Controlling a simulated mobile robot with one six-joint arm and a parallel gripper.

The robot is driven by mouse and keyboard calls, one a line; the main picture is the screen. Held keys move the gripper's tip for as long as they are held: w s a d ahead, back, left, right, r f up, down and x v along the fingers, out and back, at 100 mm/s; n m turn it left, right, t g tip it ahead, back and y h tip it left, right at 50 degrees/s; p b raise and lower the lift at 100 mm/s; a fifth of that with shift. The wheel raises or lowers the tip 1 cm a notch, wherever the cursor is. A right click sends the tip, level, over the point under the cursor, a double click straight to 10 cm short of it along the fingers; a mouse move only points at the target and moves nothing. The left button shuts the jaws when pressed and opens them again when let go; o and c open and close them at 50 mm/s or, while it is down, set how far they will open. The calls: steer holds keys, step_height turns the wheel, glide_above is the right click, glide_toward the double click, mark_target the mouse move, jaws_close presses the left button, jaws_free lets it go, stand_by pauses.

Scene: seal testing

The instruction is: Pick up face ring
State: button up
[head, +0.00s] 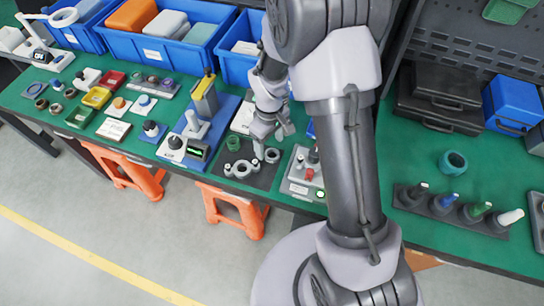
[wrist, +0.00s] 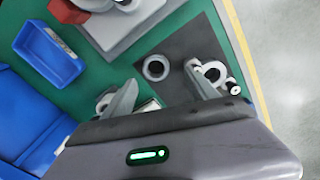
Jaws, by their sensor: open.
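A small grey ring (head: 272,155) lies flat on a dark mat (head: 262,178); I take it for the face ring, but no label shows. It also shows in the wrist view (wrist: 146,69), between the fingertips as seen from there. My gripper (head: 275,139) is open and empty above the mat; in the wrist view its fingers (wrist: 160,77) are spread apart. The height of the fingertips over the ring is hard to judge. A larger grey ring-shaped part (head: 241,171) with small knobs lies to its left, partly behind a finger in the wrist view.
A green ring (head: 233,143) is at the mat's back left. A grey fixture with a red knob (head: 300,182) stands right of the mat. A tall tester on a blue base (head: 197,122) stands left. Blue bins (head: 170,50) line the back. The bench's front edge is near.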

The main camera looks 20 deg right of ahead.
mark_target(272, 157)
steer(key=f, duration=0.1)
steer(key=f+b, duration=0.1)
steer(key=f, duration=0.1)
steer(key=f+b, duration=0.1)
steer(key=f, duration=0.1)
steer(key=shift+d+f, duration=0.15)
steer(key=shift+d, duration=0.25)
steer(key=shift+r, duration=0.2)
steer(key=shift+c, duration=0.4)
